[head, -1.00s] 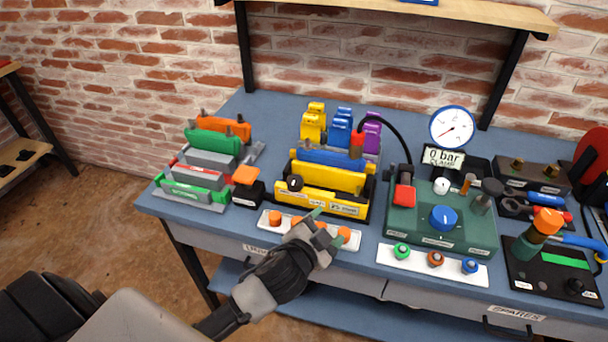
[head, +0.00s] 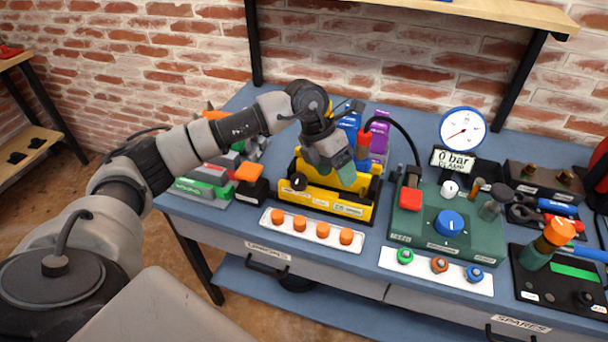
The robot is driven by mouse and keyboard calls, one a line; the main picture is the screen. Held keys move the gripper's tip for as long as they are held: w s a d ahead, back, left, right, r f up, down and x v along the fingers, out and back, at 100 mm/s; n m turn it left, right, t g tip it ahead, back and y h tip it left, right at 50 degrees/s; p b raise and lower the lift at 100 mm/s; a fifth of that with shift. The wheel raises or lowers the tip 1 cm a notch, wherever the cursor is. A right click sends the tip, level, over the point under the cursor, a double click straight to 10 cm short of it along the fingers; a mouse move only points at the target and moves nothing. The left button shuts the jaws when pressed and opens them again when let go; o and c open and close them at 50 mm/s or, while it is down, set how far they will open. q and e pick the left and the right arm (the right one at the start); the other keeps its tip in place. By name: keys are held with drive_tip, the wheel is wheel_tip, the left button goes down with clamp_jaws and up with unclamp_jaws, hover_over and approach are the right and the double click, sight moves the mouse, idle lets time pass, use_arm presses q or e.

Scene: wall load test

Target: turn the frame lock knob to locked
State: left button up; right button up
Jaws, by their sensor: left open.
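The yellow frame (head: 335,204) stands on the bench with white labels along its front face. A small black knob (head: 298,181) with a light mark sits at the left end of this front. I take it for the frame lock knob; its setting is too small to read. My left gripper (head: 345,170) is open and points down over the middle of the yellow frame, to the right of the knob and apart from it. It hides part of the frame's upper bars and the blocks behind. My right gripper is out of view.
A white strip with orange buttons (head: 312,229) lies in front of the frame. An orange-topped black box (head: 249,180) stands close on its left. A green pump unit (head: 446,225) with a blue knob (head: 449,222) stands on the right, below a gauge (head: 462,129) by a "0 bar" sign.

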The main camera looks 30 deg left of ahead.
sight(299, 178)
use_arm(q)
drive_tip(key=a+r+n+y, duration=0.1)
drive_tip(key=a+r+y, duration=0.3)
drive_tip(key=a, duration=0.6)
drive_tip(key=shift+g+y, duration=0.3)
drive_tip(key=f, duration=0.4)
drive_tip(key=f+p, duration=0.1)
drive_tip(key=f, duration=0.6)
drive_tip(key=shift+w+d+f, duration=0.25)
drive_tip(key=shift+d+f, duration=0.05)
drive_tip(key=shift+f, duration=0.05)
drive_tip(key=c, duration=0.9)
drive_tip(key=shift+c, duration=0.2)
